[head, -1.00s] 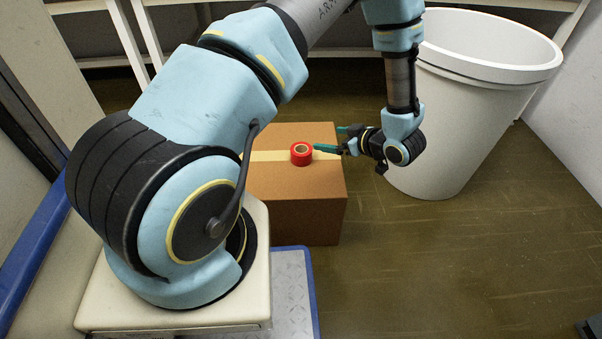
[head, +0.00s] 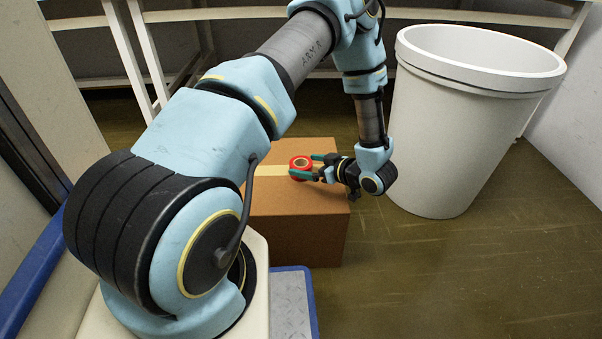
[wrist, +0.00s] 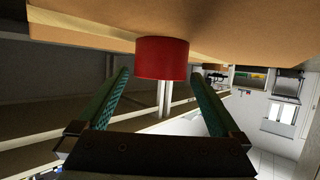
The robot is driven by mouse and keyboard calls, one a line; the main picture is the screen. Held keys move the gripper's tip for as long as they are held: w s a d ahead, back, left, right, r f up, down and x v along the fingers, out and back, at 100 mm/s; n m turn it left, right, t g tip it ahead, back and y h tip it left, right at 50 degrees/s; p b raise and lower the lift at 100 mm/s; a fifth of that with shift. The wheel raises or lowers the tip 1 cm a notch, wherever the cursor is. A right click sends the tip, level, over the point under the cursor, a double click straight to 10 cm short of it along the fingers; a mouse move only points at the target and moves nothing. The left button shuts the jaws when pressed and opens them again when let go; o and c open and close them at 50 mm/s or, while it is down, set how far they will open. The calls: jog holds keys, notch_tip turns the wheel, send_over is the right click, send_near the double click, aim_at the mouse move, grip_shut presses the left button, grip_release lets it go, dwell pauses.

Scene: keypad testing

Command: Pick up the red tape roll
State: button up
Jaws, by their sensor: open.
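The red tape roll (head: 300,163) lies flat on top of a cardboard box (head: 297,239), on its strip of pale tape. My gripper (head: 318,167) is just right of the roll, reaching toward it from the right with green fingers apart. In the wrist view the roll (wrist: 162,58) shows ahead between the two open fingers (wrist: 160,90), with free space on both sides. The picture there is upside down, with the box top (wrist: 240,30) along the upper edge.
A large white bin (head: 450,130) stands right of the box, close to my arm. White shelving (head: 200,14) runs along the back. Open floor (head: 440,270) lies at the front right.

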jog(key=shift+w+a+f, duration=0.25)
jog(key=shift+w+a, duration=0.15)
jog(key=shift+w, duration=0.1)
jog(key=shift+c, duration=0.4)
jog(key=c, duration=1.2)
